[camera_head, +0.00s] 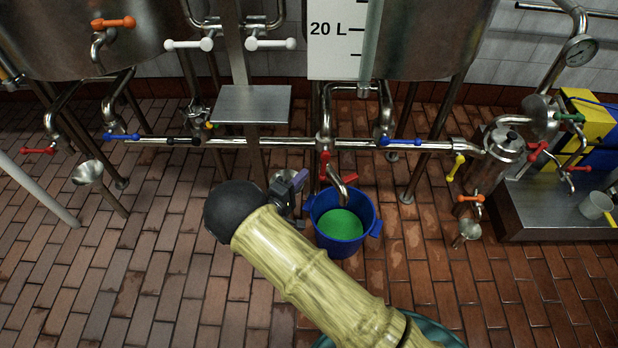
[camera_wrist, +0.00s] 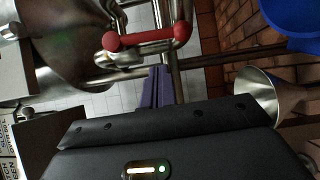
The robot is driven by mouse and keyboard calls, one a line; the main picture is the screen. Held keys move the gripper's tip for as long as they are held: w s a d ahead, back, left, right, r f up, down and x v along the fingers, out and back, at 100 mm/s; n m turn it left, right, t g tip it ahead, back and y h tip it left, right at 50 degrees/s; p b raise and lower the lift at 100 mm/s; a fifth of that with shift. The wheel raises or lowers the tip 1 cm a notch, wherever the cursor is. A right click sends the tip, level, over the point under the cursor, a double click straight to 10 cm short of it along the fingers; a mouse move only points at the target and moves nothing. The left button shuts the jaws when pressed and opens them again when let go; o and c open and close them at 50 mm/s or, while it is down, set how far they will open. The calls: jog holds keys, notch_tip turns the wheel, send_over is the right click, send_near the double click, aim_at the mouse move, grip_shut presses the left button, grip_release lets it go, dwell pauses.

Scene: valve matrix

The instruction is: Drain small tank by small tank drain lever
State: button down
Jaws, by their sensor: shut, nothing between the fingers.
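A steel tank (camera_head: 430,40) with a 20 L scale stands at the top right of the head view. Below it, red levers (camera_head: 324,163) sit on the pipe and spout above a blue bucket (camera_head: 345,240) holding green liquid. No label shows which lever is the small tank drain lever. My gripper (camera_head: 299,180) is shut and empty, just left of these levers and the bucket. In the wrist view, its purple fingers (camera_wrist: 158,88) point toward a red handle (camera_wrist: 150,38). The fingers appear close to the handle; contact cannot be told.
A horizontal pipe (camera_head: 260,142) carries blue levers (camera_head: 400,142) and a black lever (camera_head: 184,140). A steel funnel (camera_wrist: 260,95) is right of my gripper in the wrist view. A steel platform (camera_head: 550,215) stands at right. Brick floor (camera_head: 130,270) is clear at front left.

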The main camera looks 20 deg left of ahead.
jog(key=p+v, duration=0.4)
jog(key=v, duration=0.6)
jog(key=shift+s+r, duration=0.2)
jog(key=shift+r, duration=0.05)
